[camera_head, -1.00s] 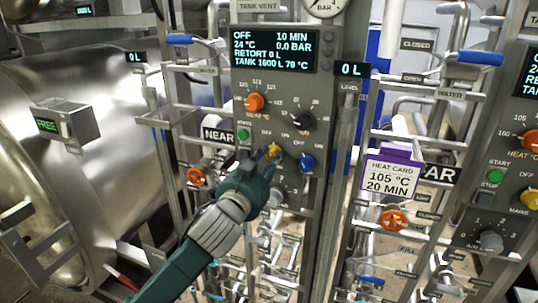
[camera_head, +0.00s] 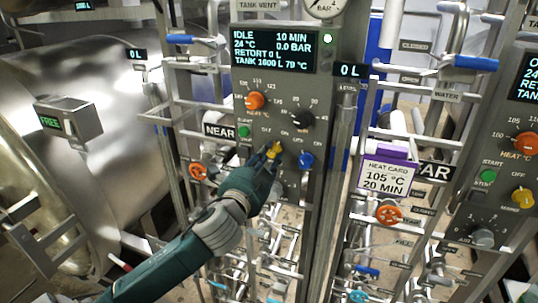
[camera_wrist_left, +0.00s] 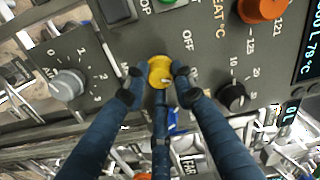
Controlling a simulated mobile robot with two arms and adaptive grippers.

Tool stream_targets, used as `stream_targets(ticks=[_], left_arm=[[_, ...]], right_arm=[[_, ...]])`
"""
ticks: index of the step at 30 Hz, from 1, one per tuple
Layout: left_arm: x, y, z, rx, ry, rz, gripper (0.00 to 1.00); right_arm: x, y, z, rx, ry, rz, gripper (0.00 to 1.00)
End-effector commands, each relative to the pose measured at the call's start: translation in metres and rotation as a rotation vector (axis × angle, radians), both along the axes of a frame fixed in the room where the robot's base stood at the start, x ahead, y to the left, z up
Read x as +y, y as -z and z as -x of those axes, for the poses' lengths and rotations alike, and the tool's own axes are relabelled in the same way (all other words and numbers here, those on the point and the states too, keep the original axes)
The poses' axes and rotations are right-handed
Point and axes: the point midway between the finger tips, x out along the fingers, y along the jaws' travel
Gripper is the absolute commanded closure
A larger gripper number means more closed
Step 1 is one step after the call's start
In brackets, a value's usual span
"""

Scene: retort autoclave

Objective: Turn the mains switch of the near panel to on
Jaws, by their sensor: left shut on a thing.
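The near panel (camera_head: 262,85) stands upright in the middle of the head view beside the NEAR label. Its display (camera_head: 273,50) reads IDLE, 10 MIN, 24 °C, 0.0 BAR, and a green lamp is lit at its upper right. The yellow mains switch (camera_head: 275,149) is low on this panel and also shows in the left wrist view (camera_wrist_left: 159,72). My left gripper (camera_head: 270,156) is shut on the mains switch, its fingers around the knob. The fingers partly hide the knob's markings. My right gripper is not in view.
An orange knob (camera_head: 255,101), a black knob (camera_head: 301,117), a green start button (camera_head: 244,131) and a blue knob (camera_head: 306,160) sit close around the switch. The far panel (camera_head: 505,150) stands at the right. Pipes and valves crowd the space below.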

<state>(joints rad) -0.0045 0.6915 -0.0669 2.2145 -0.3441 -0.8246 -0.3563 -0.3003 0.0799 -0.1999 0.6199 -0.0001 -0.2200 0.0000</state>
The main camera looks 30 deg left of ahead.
Motion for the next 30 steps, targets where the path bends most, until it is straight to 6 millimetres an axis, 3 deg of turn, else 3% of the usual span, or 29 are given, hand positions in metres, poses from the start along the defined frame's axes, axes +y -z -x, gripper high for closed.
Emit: stream_targets(ticks=[14, 15, 17, 26, 30], left_arm=[[0.000, 0.003, 0.000, 0.009, -0.002, -0.014, 1.00], [0.000, 0.003, 0.000, 0.009, -0.001, -0.014, 0.69], [0.000, 0.003, 0.000, 0.009, -0.001, -0.013, 0.57], [0.000, 0.001, 0.001, 0.005, 0.001, -0.013, 0.56], [-0.004, 0.002, 0.013, 0.007, 0.002, -0.012, 0.56]], right_arm=[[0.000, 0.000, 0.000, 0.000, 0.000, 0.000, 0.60], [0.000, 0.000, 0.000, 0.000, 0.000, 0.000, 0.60], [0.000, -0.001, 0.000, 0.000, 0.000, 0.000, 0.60], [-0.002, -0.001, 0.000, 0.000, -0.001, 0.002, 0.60], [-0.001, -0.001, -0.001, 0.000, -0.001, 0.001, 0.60]])
